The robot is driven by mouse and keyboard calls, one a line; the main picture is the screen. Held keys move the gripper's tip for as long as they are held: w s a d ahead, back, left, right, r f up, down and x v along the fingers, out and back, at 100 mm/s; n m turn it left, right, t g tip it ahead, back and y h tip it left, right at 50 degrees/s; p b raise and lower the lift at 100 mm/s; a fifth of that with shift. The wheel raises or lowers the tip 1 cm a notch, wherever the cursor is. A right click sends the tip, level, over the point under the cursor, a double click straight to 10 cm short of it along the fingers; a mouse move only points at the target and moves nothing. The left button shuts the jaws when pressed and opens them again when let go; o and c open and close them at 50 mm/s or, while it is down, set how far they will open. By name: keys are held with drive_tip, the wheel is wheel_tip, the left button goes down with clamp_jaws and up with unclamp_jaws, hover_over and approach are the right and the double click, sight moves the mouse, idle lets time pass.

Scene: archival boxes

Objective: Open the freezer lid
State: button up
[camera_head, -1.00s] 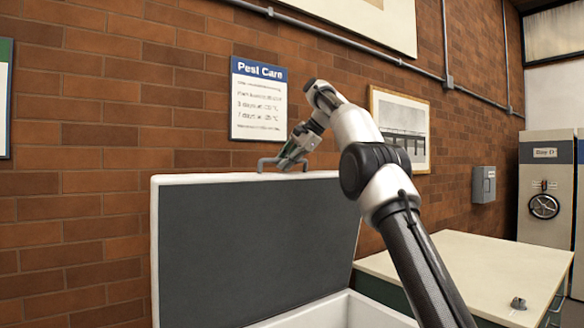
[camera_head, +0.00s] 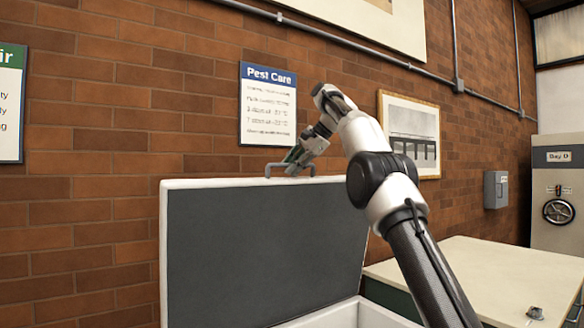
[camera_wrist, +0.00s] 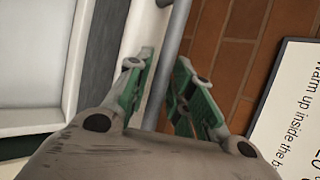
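The freezer lid (camera_head: 260,250) stands raised, nearly upright, in the head view, with its dark inner panel and white rim facing me. The white freezer body (camera_head: 345,314) shows only at the bottom edge. A grey bar handle (camera_head: 272,168) sits on the lid's top edge. My gripper (camera_head: 294,160) is at this handle. In the wrist view, the green-padded fingers of my gripper (camera_wrist: 164,68) lie close on either side of the grey handle bar (camera_wrist: 172,35) and appear shut on it; exact contact is partly hidden.
A brick wall with a Pest Care sign (camera_head: 268,105) and a framed picture (camera_head: 411,130) is close behind the lid. A pale-topped table (camera_head: 490,275) stands to the right, with a small dark object (camera_head: 534,313) on it. A grey wall box (camera_head: 496,189) hangs beyond.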

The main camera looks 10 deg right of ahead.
drive_tip(key=shift+v, duration=1.25)
drive_tip(key=s+d, duration=0.7)
drive_tip(key=d, duration=0.2)
drive_tip(key=shift+d, duration=0.4)
drive_tip(key=shift+s+r, duration=0.1)
drive_tip(key=shift+s, duration=0.05)
